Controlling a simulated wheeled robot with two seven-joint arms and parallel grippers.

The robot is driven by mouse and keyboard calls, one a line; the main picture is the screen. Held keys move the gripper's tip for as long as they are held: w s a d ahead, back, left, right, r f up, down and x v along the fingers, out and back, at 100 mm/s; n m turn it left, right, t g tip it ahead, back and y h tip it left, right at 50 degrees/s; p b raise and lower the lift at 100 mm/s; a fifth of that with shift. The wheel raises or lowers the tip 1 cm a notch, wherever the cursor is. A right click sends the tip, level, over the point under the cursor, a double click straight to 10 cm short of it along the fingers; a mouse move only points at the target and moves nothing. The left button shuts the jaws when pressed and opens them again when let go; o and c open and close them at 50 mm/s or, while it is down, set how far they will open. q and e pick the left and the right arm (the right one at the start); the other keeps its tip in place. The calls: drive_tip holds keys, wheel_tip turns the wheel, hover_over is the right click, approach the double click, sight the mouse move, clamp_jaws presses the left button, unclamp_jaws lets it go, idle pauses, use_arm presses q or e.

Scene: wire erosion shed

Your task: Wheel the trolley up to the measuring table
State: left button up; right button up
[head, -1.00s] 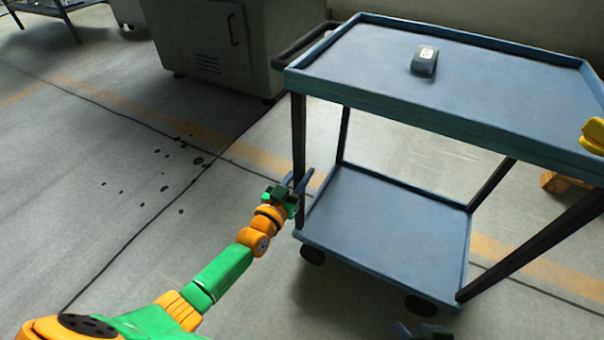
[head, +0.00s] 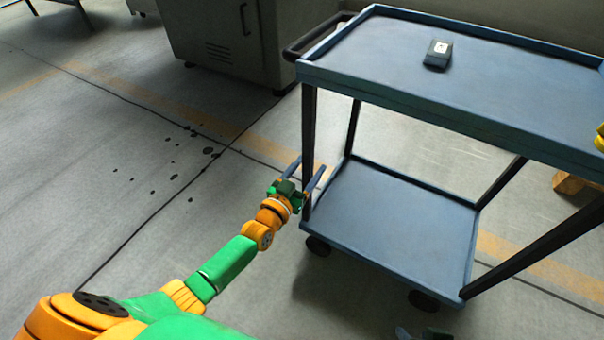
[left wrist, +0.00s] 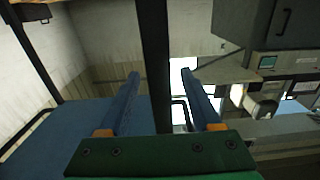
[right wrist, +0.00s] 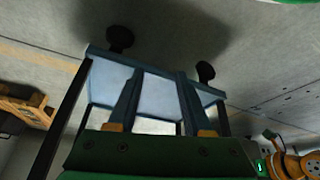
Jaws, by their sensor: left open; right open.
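The trolley is blue with dark posts and two shelves; its top shelf (head: 480,75) and lower shelf (head: 400,215) fill the right of the head view. My left gripper (head: 309,170) is open at the trolley's near left post (head: 308,125). In the left wrist view the dark post (left wrist: 155,50) stands between the spread fingers (left wrist: 163,85); contact cannot be told. My right gripper (head: 425,333) barely shows at the head view's bottom edge. In the right wrist view it is open (right wrist: 160,75), with the trolley (right wrist: 158,90) beyond its fingers. I cannot identify the measuring table.
A small dark box with a white label (head: 438,54) lies on the top shelf. A black push handle (head: 312,36) is at the trolley's left end. A grey cabinet (head: 215,45) stands behind on the left. A wooden piece (head: 572,186) is at right. The left floor is clear, with dark spots.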

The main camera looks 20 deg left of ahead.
use_arm(q)
drive_tip(key=shift+s+a+r+p, duration=0.1)
drive_tip(key=shift+s+p, duration=0.2)
drive_tip(key=shift+s, duration=0.25)
drive_tip(key=shift+s+a+r+p, duration=0.1)
drive_tip(key=shift+s+p, duration=0.2)
drive_tip(key=shift+s, duration=0.25)
drive_tip(key=shift+s+a+f+p, duration=0.1)
drive_tip(key=shift+s+p, duration=0.1)
drive_tip(key=shift+s, duration=0.45)
drive_tip(key=shift+s+a+p, duration=0.15)
drive_tip(key=shift+s+p, duration=0.05)
drive_tip(key=shift+s, duration=0.45)
drive_tip(key=shift+s+a+f+p, duration=0.1)
drive_tip(key=shift+s+p, duration=0.1)
drive_tip(key=shift+s, duration=0.45)
use_arm(e)
wheel_tip(320, 180, down, 6)
drive_tip(key=s+g, duration=0.2)
drive_tip(key=shift+d, duration=0.35)
drive_tip(key=shift+s, duration=0.1)
